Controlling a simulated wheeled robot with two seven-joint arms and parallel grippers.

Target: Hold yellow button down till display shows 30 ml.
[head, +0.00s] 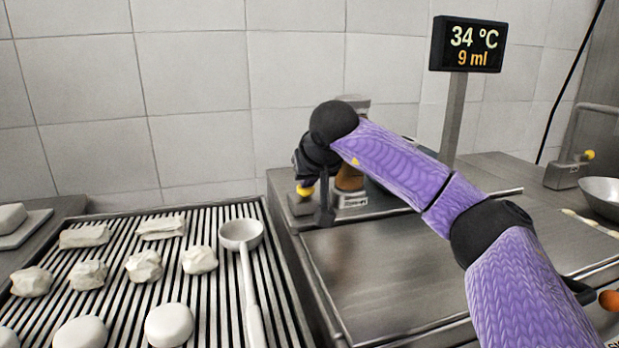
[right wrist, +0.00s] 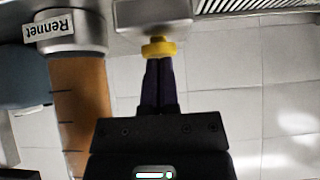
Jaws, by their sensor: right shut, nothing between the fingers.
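The display (head: 467,45) stands on a post at the back right and reads 34 °C and 9 ml. The yellow button (head: 305,190) is on a small metal box beside the rennet dispenser (head: 349,178). My right gripper (head: 308,179) is over the button, with the black hand partly hiding it. In the right wrist view my right gripper (right wrist: 158,65) is shut and empty, and its fingertips meet the yellow button (right wrist: 158,47). The orange-brown cylinder of the dispenser (right wrist: 80,110) and its "Rennet" label are alongside. My left gripper is not in view.
A slatted rack (head: 215,310) on the left holds several white lumps and a ladle (head: 241,236). A metal lid or tray surface (head: 400,270) lies under my right arm. A metal bowl (head: 602,196) is at the far right. A tiled wall closes the back.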

